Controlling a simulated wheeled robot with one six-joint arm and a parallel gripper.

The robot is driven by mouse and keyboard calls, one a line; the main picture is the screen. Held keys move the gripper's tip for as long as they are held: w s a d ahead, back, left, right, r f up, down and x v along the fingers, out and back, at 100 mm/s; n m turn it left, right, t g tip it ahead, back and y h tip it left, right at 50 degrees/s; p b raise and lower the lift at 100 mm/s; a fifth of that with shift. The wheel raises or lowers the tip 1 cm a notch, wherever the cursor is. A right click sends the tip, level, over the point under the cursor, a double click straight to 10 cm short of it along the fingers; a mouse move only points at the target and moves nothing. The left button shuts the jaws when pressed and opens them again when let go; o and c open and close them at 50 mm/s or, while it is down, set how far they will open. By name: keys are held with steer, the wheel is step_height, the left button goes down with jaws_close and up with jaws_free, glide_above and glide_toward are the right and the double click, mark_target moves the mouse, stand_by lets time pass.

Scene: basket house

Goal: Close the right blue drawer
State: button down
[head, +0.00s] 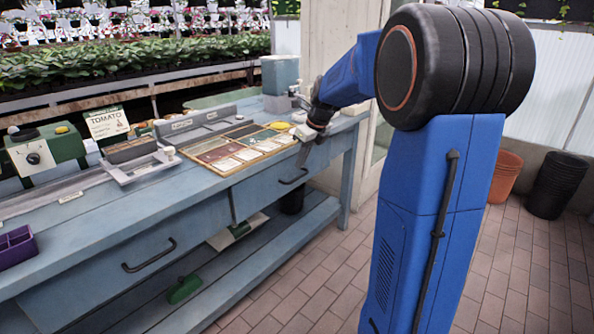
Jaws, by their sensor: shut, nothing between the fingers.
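The right blue drawer (262,193) is in the front of the blue workbench (130,215), with a dark bar handle (293,178). Its front looks flush or nearly flush with the bench; a small gap cannot be told from this angle.
On the bench top are a tray of seed packets (235,148), a green machine (45,150), a TOMATO sign (106,122) and a purple box (17,246). A lower shelf (240,268) runs beneath. Orange pots (505,175) and black pots (556,185) stand right; brick floor is open in front.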

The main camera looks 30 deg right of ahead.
mark_target(283, 169)
steer(key=w+f, duration=0.2)
steer(key=w+a+f, duration=0.1)
steer(key=f, duration=0.2)
steer(key=w+f, duration=0.2)
steer(key=shift+w+a+f, duration=0.15)
steer(key=shift+w+a, duration=0.15)
steer(key=shift+w, duration=0.05)
steer(key=shift+w+a, duration=0.2)
steer(key=shift+w, duration=0.35)
steer(key=shift+w+a, duration=0.2)
steer(key=shift+w, duration=0.35)
steer(key=shift+w+a, duration=0.15)
steer(key=shift+w, duration=0.35)
steer(key=shift+r, duration=0.2)
steer(key=shift+w, duration=0.1)
